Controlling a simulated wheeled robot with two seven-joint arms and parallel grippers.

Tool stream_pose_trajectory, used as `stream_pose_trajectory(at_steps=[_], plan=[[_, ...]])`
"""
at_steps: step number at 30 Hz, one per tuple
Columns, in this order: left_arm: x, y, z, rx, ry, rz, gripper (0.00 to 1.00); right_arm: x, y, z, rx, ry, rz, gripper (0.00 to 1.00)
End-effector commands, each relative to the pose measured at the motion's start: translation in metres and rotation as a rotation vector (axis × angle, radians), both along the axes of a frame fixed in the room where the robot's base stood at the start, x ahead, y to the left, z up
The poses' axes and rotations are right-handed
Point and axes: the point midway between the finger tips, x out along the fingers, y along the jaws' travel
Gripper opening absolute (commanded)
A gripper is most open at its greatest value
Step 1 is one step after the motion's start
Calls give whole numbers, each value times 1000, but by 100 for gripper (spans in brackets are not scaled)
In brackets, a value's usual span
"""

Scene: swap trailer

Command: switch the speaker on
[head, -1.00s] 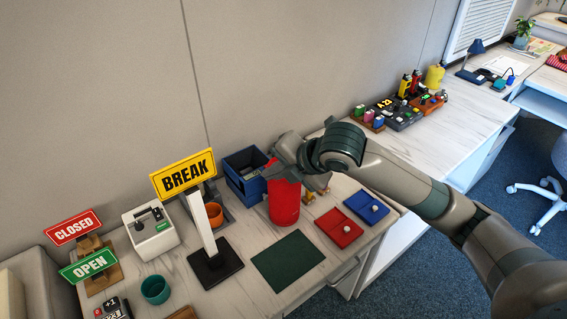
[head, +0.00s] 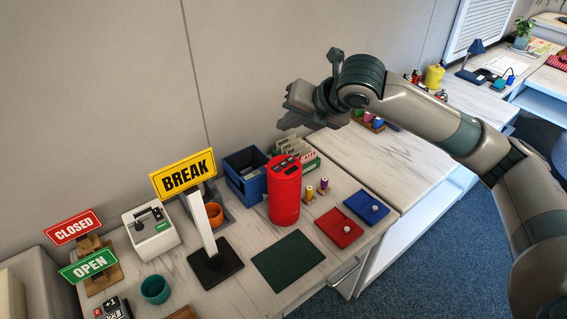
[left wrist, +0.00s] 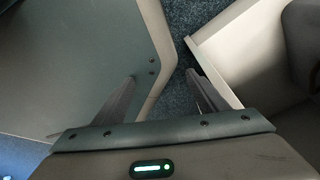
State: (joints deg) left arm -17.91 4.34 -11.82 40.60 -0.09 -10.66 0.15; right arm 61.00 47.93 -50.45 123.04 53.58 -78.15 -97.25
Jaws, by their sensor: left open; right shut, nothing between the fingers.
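The speaker is most likely the red cylinder (head: 284,195) standing upright on the counter in the head view, with dark buttons on its slanted top. Whether it is on cannot be told. My right gripper (head: 284,112) is shut and empty, raised above and behind the red cylinder, apart from it, near the wall. My left gripper (left wrist: 160,88) is open and empty in the left wrist view, with carpet and furniture edges beyond it. It is out of the head view.
A blue bin (head: 246,178) and a card box (head: 295,155) stand behind the red cylinder. A yellow BREAK sign (head: 184,174) on a post stands to its left. A red tray (head: 339,228) and blue tray (head: 366,208) lie to its right. A dark green mat (head: 288,262) lies in front.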

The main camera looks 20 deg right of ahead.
Motion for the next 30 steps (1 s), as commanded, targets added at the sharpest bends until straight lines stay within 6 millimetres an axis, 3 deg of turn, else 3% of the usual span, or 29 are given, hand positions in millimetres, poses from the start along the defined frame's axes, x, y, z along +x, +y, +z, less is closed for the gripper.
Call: stream_pose_trajectory(at_steps=[10, 24, 30], plan=[[10, -2, -1, -4, -19, 0, 66, 0, 0, -3, 1, 0, 0, 0], [62, -19, 3, -35, -134, -4, 66, 0, 0, -15, 1, 0, 0, 0], [76, -29, 6, -53, -183, -5, 66, 0, 0, -20, 1, 0, 0, 0]])
